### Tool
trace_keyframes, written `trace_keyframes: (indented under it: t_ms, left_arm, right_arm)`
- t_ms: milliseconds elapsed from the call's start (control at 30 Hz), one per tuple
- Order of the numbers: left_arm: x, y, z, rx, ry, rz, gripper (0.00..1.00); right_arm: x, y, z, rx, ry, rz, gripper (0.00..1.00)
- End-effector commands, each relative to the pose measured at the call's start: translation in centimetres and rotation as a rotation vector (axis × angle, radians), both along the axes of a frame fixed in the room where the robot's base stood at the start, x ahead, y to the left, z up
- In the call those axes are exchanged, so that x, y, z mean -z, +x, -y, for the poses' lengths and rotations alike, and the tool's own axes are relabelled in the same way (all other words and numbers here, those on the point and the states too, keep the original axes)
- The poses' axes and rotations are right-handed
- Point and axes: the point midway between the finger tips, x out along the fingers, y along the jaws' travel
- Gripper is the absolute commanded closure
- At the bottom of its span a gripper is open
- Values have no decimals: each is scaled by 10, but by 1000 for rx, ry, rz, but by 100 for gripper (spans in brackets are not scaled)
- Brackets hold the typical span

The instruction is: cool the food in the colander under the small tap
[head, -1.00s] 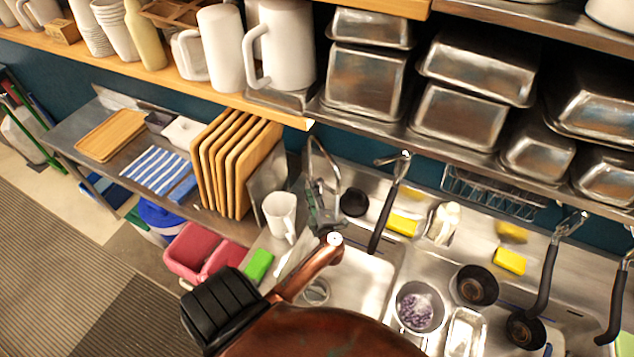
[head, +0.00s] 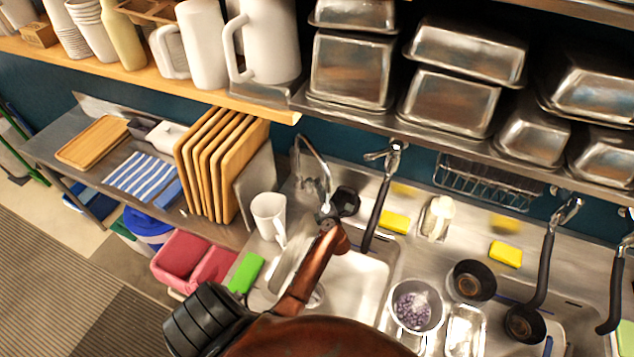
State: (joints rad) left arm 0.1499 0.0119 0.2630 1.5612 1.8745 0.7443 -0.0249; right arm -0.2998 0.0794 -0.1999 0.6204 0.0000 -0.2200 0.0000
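A round grey metal bowl, which looks like the colander (head: 438,316), stands in the middle of the sink area with purple beans (head: 412,308) in it. A thin curved tap (head: 318,155) rises at the back of the left basin, to the left of the bowl. My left arm comes in from the bottom left. Its gripper (head: 324,214) is small and dark at the arm's far end, close to the curved tap and well left of the bowl. Its fingers are mostly hidden, and no held object can be made out. My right gripper is out of view.
A white mug (head: 268,213) and a green sponge (head: 245,272) stand left of the basin. Black pots (head: 472,282), a metal tray (head: 465,330) and a long-handled sprayer tap (head: 378,205) are to the right. A shelf of metal pans (head: 350,70) overhangs the back.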

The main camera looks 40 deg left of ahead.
Motion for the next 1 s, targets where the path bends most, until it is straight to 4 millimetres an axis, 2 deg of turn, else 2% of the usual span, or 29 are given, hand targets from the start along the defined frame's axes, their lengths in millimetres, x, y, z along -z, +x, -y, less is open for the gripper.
trace_keyframes:
  t_ms: [100,300,667,1000]
  left_arm:
    - [2,12,-17,-1,4,-2,68]
    - [5,25,-34,-1,2,-2,68]
    - [6,28,-39,-2,1,-2,68]
    - [7,28,-39,-1,1,-3,91]
  right_arm:
    - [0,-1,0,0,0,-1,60]
    - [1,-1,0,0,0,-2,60]
    - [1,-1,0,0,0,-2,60]
    - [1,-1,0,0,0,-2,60]
